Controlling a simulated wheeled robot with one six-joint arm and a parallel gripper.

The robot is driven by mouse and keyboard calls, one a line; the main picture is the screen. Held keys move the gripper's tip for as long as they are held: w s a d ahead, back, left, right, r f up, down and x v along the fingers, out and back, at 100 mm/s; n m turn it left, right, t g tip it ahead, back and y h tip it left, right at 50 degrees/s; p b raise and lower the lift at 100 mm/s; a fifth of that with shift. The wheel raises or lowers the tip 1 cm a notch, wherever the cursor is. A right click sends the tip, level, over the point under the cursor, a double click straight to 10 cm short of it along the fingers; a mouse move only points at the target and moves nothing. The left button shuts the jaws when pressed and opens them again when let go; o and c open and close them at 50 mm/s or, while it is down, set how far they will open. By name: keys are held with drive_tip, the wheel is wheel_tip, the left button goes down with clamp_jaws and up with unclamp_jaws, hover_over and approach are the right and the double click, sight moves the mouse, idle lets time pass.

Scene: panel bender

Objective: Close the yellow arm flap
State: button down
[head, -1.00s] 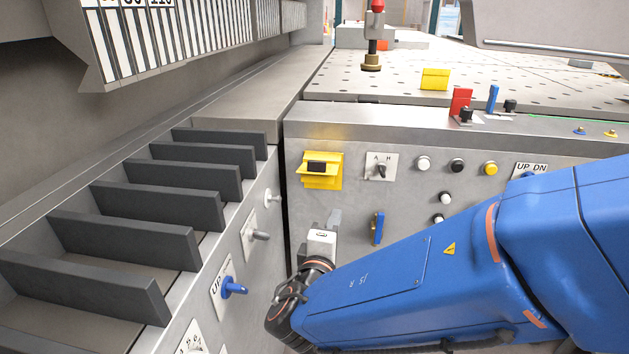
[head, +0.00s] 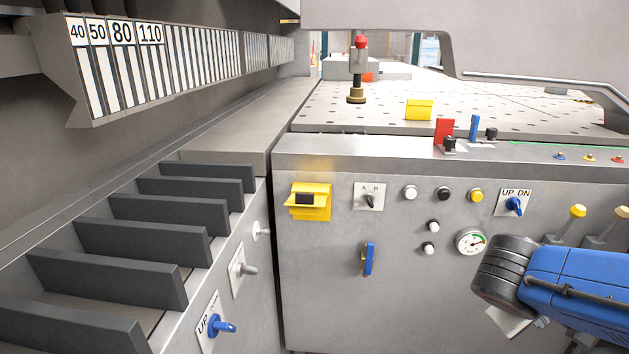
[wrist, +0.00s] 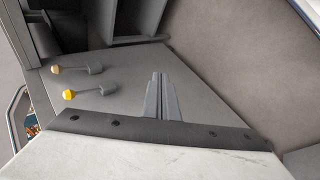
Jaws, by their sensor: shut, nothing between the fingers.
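A yellow fitting (head: 312,202) is on the front panel of the machine, left of the A/H switch. Its flap plate sticks out from the panel, with a small black piece on it. A yellow block (head: 420,109) also sits on the perforated table; I cannot tell whether it has a flap. My gripper (wrist: 160,97) is shut and empty in the wrist view, its grey fingers close together. It is beside two levers with yellow knobs (wrist: 68,94), well away from the yellow fitting. In the head view my arm hides most of the gripper at the lower right.
The front panel carries buttons, a gauge (head: 471,242), a blue handle (head: 369,259) and a blue UP/DN knob (head: 515,205). Dark slats (head: 140,241) and projecting knobs stand at the left. The space before the panel's middle is clear.

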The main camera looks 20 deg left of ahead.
drive_tip(key=shift+s+d+m+g+y, duration=1.1)
drive_tip(key=shift+s+d+m+y, duration=0.85)
drive_tip(key=shift+s, duration=2.15)
drive_tip(key=w+a+r+y, duration=0.1)
drive_tip(key=w+a+r, duration=0.3)
drive_tip(key=a+r, duration=0.35)
drive_tip(key=w+a+r+m+t+y, duration=0.1)
drive_tip(key=w+a+r, duration=0.4)
drive_tip(key=a+r, duration=0.25)
drive_tip(key=w+a+r+y, duration=0.1)
drive_tip(key=w+a+r, duration=0.3)
drive_tip(key=a+r, duration=0.3)
drive_tip(key=s+a+r+t, duration=0.1)
drive_tip(key=a+r, duration=0.3)
drive_tip(key=a, duration=1.1)
drive_tip(key=s+a+r, duration=0.1)
drive_tip(key=a+r, duration=0.3)
drive_tip(key=a, duration=1.2)
hover_over(305, 202)
drive_tip(key=shift+n+y, duration=0.35)
drive_tip(key=shift+y, duration=0.1)
wheel_tip(305, 202, down, 8)
drive_tip(key=shift+w+a+r, duration=0.1)
drive_tip(key=shift+w, duration=0.05)
wheel_tip(305, 202, down, 3)
drive_tip(key=shift+f, duration=0.1)
drive_tip(key=shift+s+f, duration=0.3)
drive_tip(key=shift+f, duration=0.35)
